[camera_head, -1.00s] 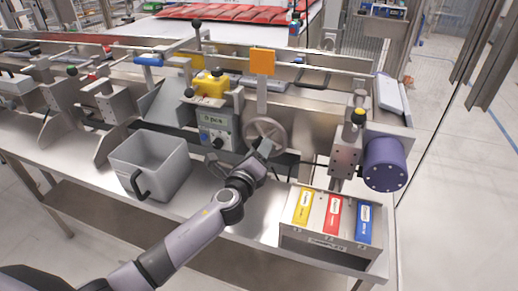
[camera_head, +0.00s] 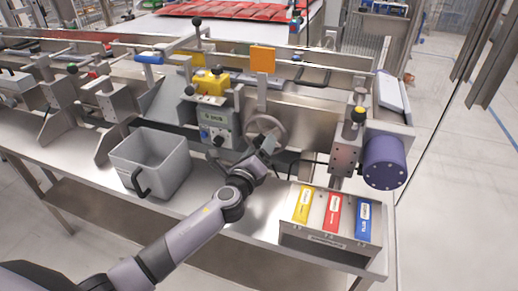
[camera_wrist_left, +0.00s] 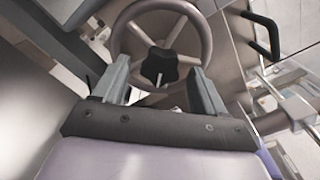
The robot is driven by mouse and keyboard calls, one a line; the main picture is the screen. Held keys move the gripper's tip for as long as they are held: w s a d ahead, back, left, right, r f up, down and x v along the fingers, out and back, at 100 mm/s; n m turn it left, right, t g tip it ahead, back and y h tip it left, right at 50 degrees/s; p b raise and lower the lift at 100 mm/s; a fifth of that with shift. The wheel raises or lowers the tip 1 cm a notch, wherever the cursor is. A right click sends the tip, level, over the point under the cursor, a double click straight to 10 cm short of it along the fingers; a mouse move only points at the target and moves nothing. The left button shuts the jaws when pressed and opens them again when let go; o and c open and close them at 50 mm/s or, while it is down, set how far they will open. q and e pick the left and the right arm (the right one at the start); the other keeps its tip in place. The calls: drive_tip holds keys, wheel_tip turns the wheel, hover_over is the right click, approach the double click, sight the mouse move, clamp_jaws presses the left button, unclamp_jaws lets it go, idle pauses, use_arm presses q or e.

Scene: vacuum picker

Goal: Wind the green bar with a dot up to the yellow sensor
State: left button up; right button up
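A grey handwheel (camera_head: 265,128) stands upright at the machine's front, below an orange plate (camera_head: 262,59). In the left wrist view the wheel rim (camera_wrist_left: 117,35) and a black star knob (camera_wrist_left: 160,67) at its middle show. My left gripper (camera_head: 268,145) is in front of the wheel's lower part. In the wrist view its two fingers (camera_wrist_left: 157,82) are apart, one on each side below the knob, with nothing seen held between them. I cannot tell whether they touch the wheel. A yellow block (camera_head: 211,83) sits left of the wheel. I cannot make out a green bar with a dot. My right gripper is out of view.
A grey bin (camera_head: 150,160) stands on the bench at left. A box with yellow, red and blue labels (camera_head: 332,213) is at right, near my left forearm. A purple motor (camera_head: 384,163) is beyond it. A control panel (camera_head: 216,128) is left of the wheel.

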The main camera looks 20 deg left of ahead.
use_arm(q)
drive_tip(key=s, duration=0.7)
drive_tip(key=shift+a+p, duration=0.15)
drive_tip(key=shift+p, duration=0.2)
drive_tip(key=s+a+f+n+g+y, duration=0.1)
drive_tip(key=s+n, duration=0.1)
drive_tip(key=n, duration=0.1)
drive_tip(key=s+a+f+n+g+y, duration=0.1)
drive_tip(key=s+a+n, duration=0.1)
drive_tip(key=s+n, duration=0.1)
drive_tip(key=s+a+f+n+g+y, duration=0.1)
drive_tip(key=s+a+f+n+g, duration=0.1)
drive_tip(key=n, duration=0.3)
drive_tip(key=shift+s+y, duration=0.3)
drive_tip(key=shift+y, duration=0.1)
drive_tip(key=s+f+n+g+h, duration=0.2)
drive_tip(key=s+n+g, duration=0.4)
drive_tip(key=s, duration=0.6)
drive_tip(key=s+f+n+g+h, duration=0.2)
drive_tip(key=s+f+n+g, duration=0.15)
drive_tip(key=s+n, duration=0.7)
drive_tip(key=shift+w+d+f+m+t+h+p, duration=0.25)
drive_tip(key=shift+w+d+f+m+t+p, duration=0.2)
drive_tip(key=shift+w+t+p, duration=0.45)
drive_tip(key=shift+w+d+f+m+t+h+p, duration=0.2)
drive_tip(key=shift+w+d+f+m+t+p, duration=0.35)
drive_tip(key=shift+t+p, duration=0.55)
drive_tip(key=shift+w+d+f+m+t+h+p, duration=0.25)
drive_tip(key=shift+w+d+t+p, duration=0.2)
drive_tip(key=shift+w+t+p, duration=0.5)
